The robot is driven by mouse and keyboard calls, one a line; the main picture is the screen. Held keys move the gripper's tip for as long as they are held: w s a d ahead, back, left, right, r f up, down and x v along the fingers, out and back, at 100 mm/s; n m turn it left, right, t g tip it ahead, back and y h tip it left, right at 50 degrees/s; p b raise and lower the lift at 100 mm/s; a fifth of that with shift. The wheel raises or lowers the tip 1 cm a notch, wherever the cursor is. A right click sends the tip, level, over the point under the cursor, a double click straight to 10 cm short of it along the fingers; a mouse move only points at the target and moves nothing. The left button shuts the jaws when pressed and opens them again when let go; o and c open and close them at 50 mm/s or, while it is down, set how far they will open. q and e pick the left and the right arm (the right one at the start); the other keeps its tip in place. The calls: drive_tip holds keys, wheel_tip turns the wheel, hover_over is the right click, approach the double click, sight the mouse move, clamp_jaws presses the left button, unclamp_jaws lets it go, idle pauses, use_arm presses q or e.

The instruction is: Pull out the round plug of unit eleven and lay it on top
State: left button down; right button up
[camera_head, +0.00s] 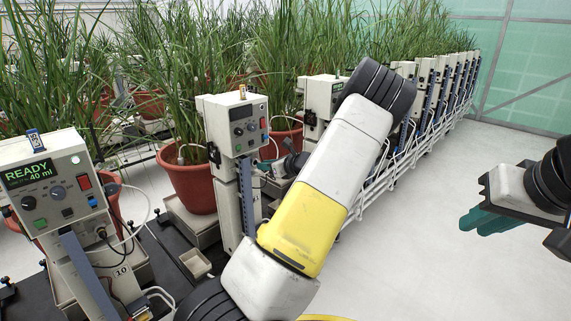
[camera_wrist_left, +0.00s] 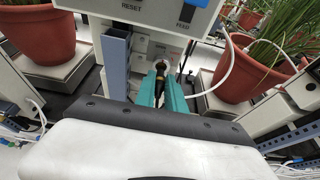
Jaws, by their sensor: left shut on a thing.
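The second unit from the left (camera_head: 228,125), beside the one marked 10, is a beige box with a small screen, knobs and a red switch. Its number is hidden from me. My left gripper (camera_head: 272,170) is at this unit's right side, below the control box, mostly hidden by distance and my arm. In the left wrist view the teal fingers (camera_wrist_left: 162,92) are shut on a dark round plug (camera_wrist_left: 160,70) below the RESET and FEED panel (camera_wrist_left: 150,14). I cannot tell whether the plug is still seated. My right gripper (camera_head: 490,221) hangs over the floor at the right.
Unit 10 (camera_head: 45,185) stands at the left, its screen reading READY 40 ml. Potted plants (camera_head: 188,183) stand behind the units. A white tube (camera_wrist_left: 222,75) loops close to my left fingers. A row of further units (camera_head: 425,75) runs back right. The floor (camera_head: 430,265) is clear.

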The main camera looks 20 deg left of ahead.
use_arm(q)
drive_tip(key=shift+d, duration=0.1)
drive_tip(key=shift+v, duration=1.5)
drive_tip(key=shift+d, duration=0.1)
wheel_tip(320, 180, up, 36)
drive_tip(key=n+h, duration=0.6)
drive_tip(key=h, duration=0.6)
hover_over(216, 99)
drive_tip(key=shift+t, duration=0.3)
drive_tip(key=shift+f, duration=4.3)
